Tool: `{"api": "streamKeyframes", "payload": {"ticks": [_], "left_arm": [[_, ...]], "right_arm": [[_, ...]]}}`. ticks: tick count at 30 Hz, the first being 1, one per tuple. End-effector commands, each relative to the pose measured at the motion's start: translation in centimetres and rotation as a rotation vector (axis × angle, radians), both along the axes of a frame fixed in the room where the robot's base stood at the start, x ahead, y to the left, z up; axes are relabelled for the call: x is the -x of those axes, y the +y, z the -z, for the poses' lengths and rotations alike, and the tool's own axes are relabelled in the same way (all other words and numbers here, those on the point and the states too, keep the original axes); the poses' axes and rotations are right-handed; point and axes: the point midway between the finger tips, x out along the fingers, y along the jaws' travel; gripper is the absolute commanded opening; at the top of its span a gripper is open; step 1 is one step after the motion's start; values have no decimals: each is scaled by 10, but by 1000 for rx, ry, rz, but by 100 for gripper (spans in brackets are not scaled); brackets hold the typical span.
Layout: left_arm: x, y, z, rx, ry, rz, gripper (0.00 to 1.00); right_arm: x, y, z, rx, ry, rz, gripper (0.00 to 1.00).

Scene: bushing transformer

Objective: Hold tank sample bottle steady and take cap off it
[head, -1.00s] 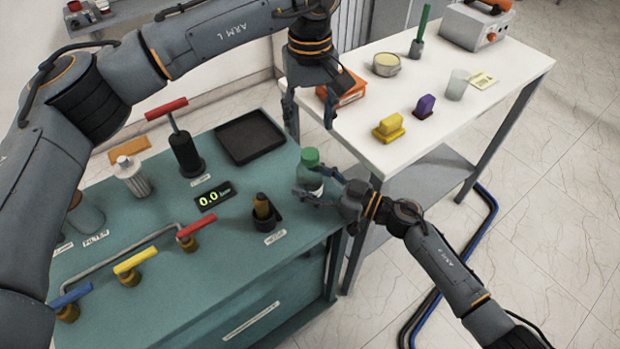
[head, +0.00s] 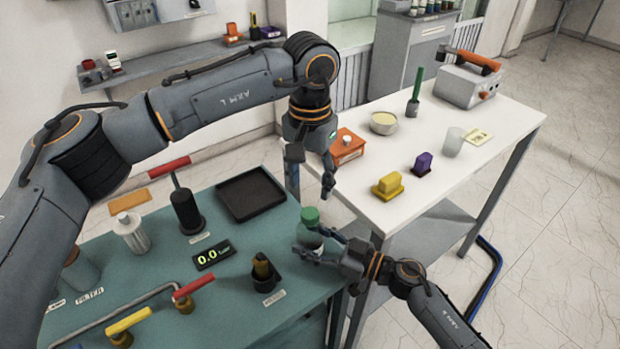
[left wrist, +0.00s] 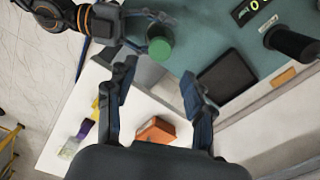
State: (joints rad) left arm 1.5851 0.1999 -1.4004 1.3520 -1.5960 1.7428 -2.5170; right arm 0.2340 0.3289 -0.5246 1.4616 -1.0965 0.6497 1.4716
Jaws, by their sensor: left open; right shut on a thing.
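The tank sample bottle (head: 309,237) stands upright at the right edge of the green bench, with a green cap (head: 310,217) on its top. My right gripper (head: 318,250) is shut around the bottle's body, below the cap. My left gripper (head: 310,182) is open and empty, pointing down above the bottle, its fingers apart from the cap. In the left wrist view the cap (left wrist: 160,48) shows beyond the open left fingers (left wrist: 158,88), near the top middle. The bottle's lower part is partly hidden by the right fingers.
The green bench (head: 235,290) also carries a black tray (head: 250,193), a black pump with a red handle (head: 186,208), a small display (head: 212,256) and colored valves. The white table (head: 430,150) at right holds an orange box (head: 346,147), yellow and purple blocks and a bowl.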

Motion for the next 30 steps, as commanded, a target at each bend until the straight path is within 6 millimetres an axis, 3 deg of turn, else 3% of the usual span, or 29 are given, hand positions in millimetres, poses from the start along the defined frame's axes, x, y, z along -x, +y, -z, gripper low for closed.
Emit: {"api": "streamKeyframes", "payload": {"ticks": [18, 29, 30], "left_arm": [[0, 0, 75, 0, 1, 23, 52], [0, 0, 79, 1, 0, 22, 52], [0, 0, 79, 1, 1, 22, 44]], "right_arm": [[0, 0, 0, 0, 0, 0, 0], [0, 0, 0, 0, 0, 0, 0], [0, 0, 0, 0, 0, 0, 0]]}}
